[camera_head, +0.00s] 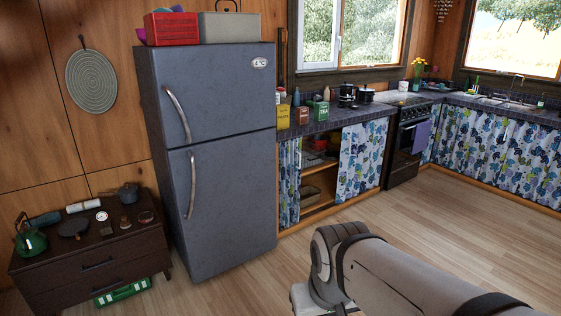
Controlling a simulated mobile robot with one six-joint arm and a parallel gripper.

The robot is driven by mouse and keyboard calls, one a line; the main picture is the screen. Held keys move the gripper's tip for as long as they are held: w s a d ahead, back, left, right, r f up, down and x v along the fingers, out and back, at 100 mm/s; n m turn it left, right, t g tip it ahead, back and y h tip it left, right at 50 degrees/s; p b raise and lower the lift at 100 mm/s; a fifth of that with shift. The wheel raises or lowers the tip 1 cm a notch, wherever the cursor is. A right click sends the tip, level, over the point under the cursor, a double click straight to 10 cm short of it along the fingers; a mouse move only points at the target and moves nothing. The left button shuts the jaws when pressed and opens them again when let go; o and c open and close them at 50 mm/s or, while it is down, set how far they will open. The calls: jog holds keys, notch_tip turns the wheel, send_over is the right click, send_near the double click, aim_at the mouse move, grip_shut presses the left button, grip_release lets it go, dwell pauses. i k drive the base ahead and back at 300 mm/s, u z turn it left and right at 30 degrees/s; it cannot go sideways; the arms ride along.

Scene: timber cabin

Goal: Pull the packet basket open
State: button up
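No packet basket can be told for certain. The open cupboard (318,205) under the counter, between two flowered curtains, has wooden shelves. Dark, rack-like items (318,156) lie in its upper part, too small and shaded to name. The left curtain (289,185) and right curtain (362,160) hide the rest of the cupboard. My arm reaches in from the bottom right, well in front of the cupboard. Its gripper is not in view, so whether it is open or shut does not show.
A grey fridge (218,190) stands left of the cupboard. A dark low chest (90,262) with a green kettle (30,240) is at far left, a green case (122,293) beneath it. A black stove (405,150) stands to the right. The wooden floor (440,215) before the cupboard is clear.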

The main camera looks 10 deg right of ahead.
aim_at(303, 155)
jog(key=z, duration=0.4)
jog(key=i, duration=0.65)
jog(key=z, duration=0.9)
jog(key=i, duration=3.2)
jog(key=u, duration=0.95)
jog(key=i, duration=0.6)
jog(key=u, duration=0.4)
jog(key=k, duration=0.9)
jog(key=u, duration=0.2)
jog(key=i, duration=0.95)
jog(key=z, duration=0.05)
